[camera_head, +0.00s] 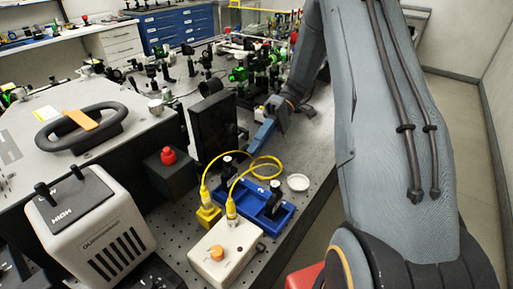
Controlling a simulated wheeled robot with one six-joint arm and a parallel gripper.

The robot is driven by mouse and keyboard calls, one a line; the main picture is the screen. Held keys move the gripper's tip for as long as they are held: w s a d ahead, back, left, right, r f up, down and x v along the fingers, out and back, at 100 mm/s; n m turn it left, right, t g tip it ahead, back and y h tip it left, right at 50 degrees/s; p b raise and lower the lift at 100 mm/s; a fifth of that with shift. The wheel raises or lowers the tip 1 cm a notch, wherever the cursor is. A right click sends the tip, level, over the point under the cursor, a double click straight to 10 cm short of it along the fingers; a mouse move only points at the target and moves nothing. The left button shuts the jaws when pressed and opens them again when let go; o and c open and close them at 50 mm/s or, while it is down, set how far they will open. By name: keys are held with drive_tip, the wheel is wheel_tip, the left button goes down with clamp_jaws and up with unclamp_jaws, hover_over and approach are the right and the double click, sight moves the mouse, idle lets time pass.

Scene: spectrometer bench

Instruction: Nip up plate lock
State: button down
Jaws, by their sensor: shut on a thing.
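My gripper (270,122) is at the far end of my arm, beside the right side of an upright black plate (212,125) on the bench. It is shut on a blue bar-like thing (262,135), which slants down and left towards the plate's lower right edge. The fingertips are small and partly hidden by my arm. I cannot make out a separate plate lock, nor whether the blue thing touches the plate.
A blue tray (283,219) with black parts, yellow cables (244,157), a white round dish (298,182) and a beige box (226,252) with an orange knob lie nearer. A red-topped black block (170,176) stands left. Optical mounts (240,72) crowd the bench behind.

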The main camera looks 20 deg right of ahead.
idle(0.4)
drive_tip(key=c, duration=1.7)
unclamp_jaws()
drive_tip(key=shift+c, duration=0.2)
